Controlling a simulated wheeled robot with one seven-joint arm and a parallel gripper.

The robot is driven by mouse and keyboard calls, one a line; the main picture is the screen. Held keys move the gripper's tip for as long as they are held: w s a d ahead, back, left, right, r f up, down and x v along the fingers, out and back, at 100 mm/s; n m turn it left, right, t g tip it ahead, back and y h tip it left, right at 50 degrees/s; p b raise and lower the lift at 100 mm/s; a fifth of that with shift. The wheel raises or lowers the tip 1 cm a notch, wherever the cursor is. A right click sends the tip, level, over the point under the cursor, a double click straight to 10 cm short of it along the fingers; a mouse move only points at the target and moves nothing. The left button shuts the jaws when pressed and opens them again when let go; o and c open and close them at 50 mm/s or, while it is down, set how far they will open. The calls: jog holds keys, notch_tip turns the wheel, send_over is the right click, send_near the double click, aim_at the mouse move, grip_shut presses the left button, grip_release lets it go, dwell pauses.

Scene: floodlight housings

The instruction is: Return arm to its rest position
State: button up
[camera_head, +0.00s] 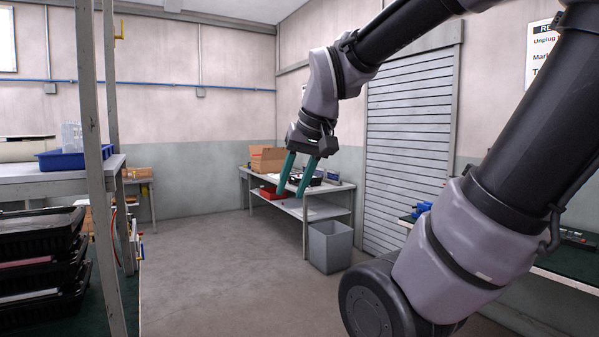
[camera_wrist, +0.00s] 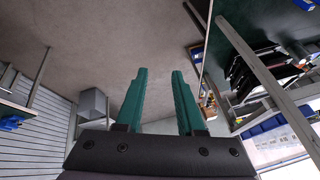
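My gripper (camera_head: 294,174) hangs from my raised arm in the middle of the head view, in front of the far workbench. Its two green fingers point down and stand apart with nothing between them. In the wrist view my gripper (camera_wrist: 158,74) also shows open and empty, with bare floor beyond the fingertips. My arm's upper links and shoulder fill the right side of the head view.
A grey bin (camera_head: 330,246) stands on the floor by the far workbench (camera_head: 335,187), which bears a cardboard box (camera_head: 268,159). A rack with black trays (camera_head: 40,262) and a blue bin (camera_head: 62,160) is at left. The middle floor (camera_head: 215,270) is clear. A roller shutter (camera_head: 408,150) is at the back.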

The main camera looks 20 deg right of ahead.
jog(key=shift+s+d+r+m+t, duration=0.2)
jog(key=shift+s+r+m+t, duration=0.25)
jog(key=shift+r, duration=0.25)
jog(key=shift+s+d+r+m+t, duration=0.15)
jog(key=shift+s+r+m+t, duration=0.25)
jog(key=shift+r, duration=0.25)
dwell(0.3)
